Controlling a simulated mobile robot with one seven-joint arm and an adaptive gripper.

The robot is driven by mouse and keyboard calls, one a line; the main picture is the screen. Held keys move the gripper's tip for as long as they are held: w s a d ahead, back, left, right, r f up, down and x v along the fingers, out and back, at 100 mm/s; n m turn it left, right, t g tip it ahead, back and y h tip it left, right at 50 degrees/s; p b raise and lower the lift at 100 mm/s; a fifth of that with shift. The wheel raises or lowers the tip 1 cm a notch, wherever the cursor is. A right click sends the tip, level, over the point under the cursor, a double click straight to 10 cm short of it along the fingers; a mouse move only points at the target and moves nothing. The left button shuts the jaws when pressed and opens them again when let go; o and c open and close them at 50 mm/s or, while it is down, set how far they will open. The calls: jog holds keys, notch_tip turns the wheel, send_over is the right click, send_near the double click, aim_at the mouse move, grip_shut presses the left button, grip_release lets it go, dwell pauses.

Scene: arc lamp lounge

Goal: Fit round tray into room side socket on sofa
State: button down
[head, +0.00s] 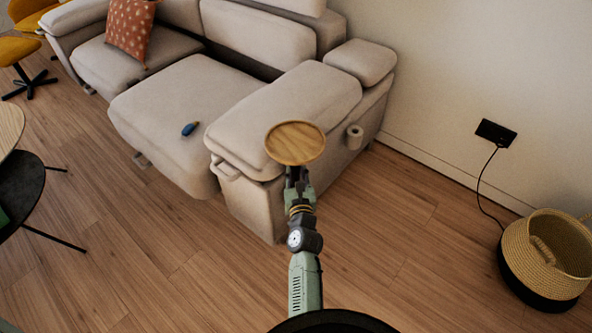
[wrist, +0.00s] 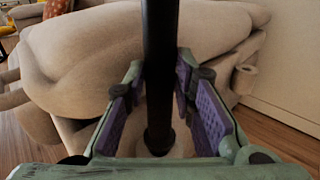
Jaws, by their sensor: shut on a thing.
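The round wooden tray (head: 295,143) is level above the outer side of the beige sofa's (head: 290,100) right armrest. My gripper (head: 299,178) is under it, shut on its black stem (wrist: 159,70), which stands between the purple finger pads in the wrist view. The tray top is outside the wrist view. The stem's lower end meets a pale round shape (wrist: 178,146) beside the sofa, perhaps a socket; I cannot tell whether it is inside. A pale cylindrical socket (head: 355,137) sits farther back on the armrest side and also shows in the wrist view (wrist: 244,79).
A loop handle (head: 225,171) is on the armrest front. A small blue item (head: 190,128) lies on the seat. Floor around the armrest is clear.

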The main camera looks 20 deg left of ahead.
jog(key=shift+f+b, duration=0.95)
jog(key=shift+f, duration=0.15)
jog(key=c, duration=1.7)
grip_release()
jog(key=o, duration=0.4)
jog(key=shift+s+f, duration=0.1)
